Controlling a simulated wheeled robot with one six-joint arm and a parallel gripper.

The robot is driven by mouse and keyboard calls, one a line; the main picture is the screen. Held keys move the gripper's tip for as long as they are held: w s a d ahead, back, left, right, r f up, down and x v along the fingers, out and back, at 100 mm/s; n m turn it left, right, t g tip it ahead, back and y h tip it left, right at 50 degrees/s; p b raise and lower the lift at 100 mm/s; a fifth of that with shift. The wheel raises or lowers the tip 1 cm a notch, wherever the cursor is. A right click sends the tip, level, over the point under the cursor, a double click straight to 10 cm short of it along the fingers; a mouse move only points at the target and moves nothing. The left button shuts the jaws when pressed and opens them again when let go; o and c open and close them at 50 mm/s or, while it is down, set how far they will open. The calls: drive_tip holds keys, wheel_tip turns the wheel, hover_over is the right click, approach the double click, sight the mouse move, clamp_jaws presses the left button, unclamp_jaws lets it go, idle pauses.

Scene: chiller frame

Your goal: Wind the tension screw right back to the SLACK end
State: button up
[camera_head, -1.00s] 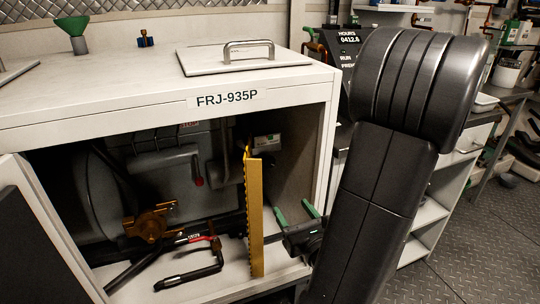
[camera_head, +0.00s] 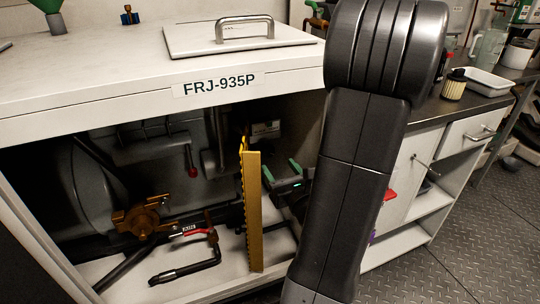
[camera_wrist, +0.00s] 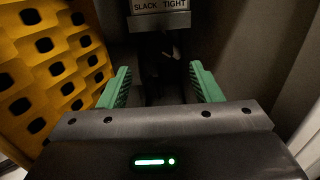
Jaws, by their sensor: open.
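A small plate marked SLACK and TIGHT (camera_wrist: 160,6) is at the top edge of the wrist view. A pale label plate shows deep in the cabinet in the head view (camera_head: 265,128), its words too small to read. Below the plate in the wrist view is a dark recess with a small lighter piece; I cannot make out the tension screw's shape or position. My gripper (camera_wrist: 162,84) has two green fingers spread apart with nothing visible between them. In the head view my gripper (camera_head: 284,172) is inside the opening, right of the yellow guard and below the label plate.
The yellow perforated guard (camera_head: 253,212) stands close on my gripper's left; its holes show in the wrist view (camera_wrist: 50,65). A grey wall is close on the right.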

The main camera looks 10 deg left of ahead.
sight(269, 153)
drive_tip(key=x, duration=0.7)
drive_tip(key=shift+w+a, duration=0.1)
drive_tip(key=shift+b, duration=0.35)
drive_tip(key=c, duration=1)
